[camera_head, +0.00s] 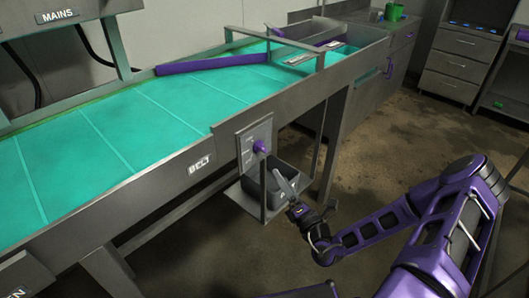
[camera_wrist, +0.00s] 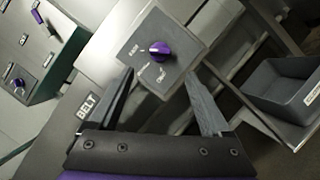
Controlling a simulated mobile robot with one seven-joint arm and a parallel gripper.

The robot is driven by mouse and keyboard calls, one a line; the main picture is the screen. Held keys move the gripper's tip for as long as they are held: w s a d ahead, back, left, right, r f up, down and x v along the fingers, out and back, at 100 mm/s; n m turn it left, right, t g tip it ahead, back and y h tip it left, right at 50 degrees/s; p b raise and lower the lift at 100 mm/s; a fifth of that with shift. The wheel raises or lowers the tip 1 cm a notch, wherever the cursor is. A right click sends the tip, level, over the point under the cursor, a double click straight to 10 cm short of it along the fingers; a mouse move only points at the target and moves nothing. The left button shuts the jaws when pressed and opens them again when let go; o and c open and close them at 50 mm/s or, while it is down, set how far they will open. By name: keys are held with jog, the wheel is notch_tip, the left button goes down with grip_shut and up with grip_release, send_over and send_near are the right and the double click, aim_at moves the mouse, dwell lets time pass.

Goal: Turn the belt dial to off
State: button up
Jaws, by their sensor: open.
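The belt dial is a purple knob (camera_head: 260,147) on a grey square plate (camera_head: 246,141) on the conveyor's side, right of the "BELT" label (camera_head: 200,165). In the wrist view the knob (camera_wrist: 160,51) sits on its plate (camera_wrist: 185,40) with small markings too blurred to read surely. My gripper (camera_head: 277,182) is below and right of the dial in the head view. In the wrist view my gripper (camera_wrist: 160,88) is open, its two fingers spread below and to either side of the dial, with the knob beyond the tips. Nothing is between the fingers.
A grey bin (camera_head: 262,190) stands on a low shelf below the dial; the bin also shows in the wrist view (camera_wrist: 285,88). The teal conveyor belt (camera_head: 150,100) runs above. Floor is clear at right.

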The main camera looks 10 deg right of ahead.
aim_at(264, 151)
jog(key=x, duration=1.2)
jog(key=shift+s, duration=0.1)
grip_shut()
